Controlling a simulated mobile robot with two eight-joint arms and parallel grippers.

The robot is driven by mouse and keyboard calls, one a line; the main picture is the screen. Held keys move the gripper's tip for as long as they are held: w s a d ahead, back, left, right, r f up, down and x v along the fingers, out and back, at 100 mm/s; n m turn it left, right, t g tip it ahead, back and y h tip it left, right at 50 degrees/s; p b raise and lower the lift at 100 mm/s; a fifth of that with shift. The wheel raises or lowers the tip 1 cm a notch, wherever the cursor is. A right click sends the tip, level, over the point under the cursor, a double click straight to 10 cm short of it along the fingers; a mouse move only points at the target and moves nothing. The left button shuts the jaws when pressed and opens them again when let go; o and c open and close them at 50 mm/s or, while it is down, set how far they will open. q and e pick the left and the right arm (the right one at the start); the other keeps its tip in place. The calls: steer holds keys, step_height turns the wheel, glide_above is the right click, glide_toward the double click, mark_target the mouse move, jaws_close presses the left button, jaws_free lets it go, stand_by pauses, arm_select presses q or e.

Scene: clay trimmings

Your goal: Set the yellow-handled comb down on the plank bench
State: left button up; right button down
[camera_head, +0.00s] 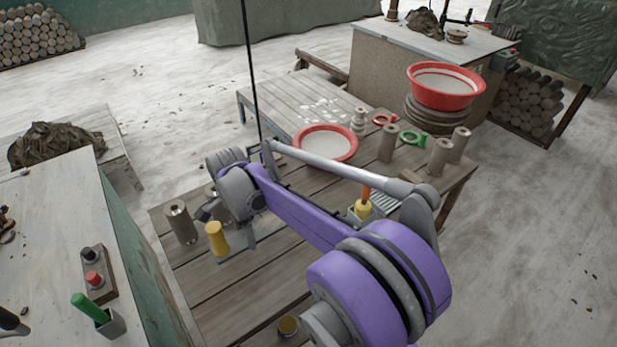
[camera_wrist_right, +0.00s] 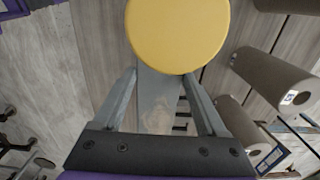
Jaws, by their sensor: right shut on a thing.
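The yellow-handled comb has a thick yellow handle (camera_head: 217,238) and, in the right wrist view, a round yellow handle end (camera_wrist_right: 178,32) with a grey flat part below it. My right gripper (camera_wrist_right: 160,88) is shut on the comb, with a grey finger on each side. In the head view my purple right arm reaches over the plank bench (camera_head: 235,305), with the comb over the bench's left part. Whether the comb touches the planks I cannot tell. Most of the comb's far end is hidden. My left gripper is not in view.
Brown cylinders (camera_head: 181,223) stand left of the comb, and several more (camera_head: 440,157) at the bench's right. A red-rimmed basin (camera_head: 325,143) lies behind my arm. A grey holder (camera_head: 361,213) with a yellow-and-orange tool stands right.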

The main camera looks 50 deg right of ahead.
steer(key=shift+w, duration=0.35)
steer(key=shift+f, duration=0.2)
glide_above(250, 259)
step_height(250, 259, down, 5)
steer(key=shift+d+f+b, duration=0.1)
steer(key=shift+f+b, duration=0.05)
steer(key=shift+b, duration=0.15)
steer(key=shift+f, duration=2.1)
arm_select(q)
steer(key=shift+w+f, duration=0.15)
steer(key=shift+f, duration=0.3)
arm_select(e)
steer(key=shift+f+b, duration=0.15)
steer(key=shift+b, duration=0.2)
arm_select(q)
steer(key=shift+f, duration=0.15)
arm_select(e)
jaws_free()
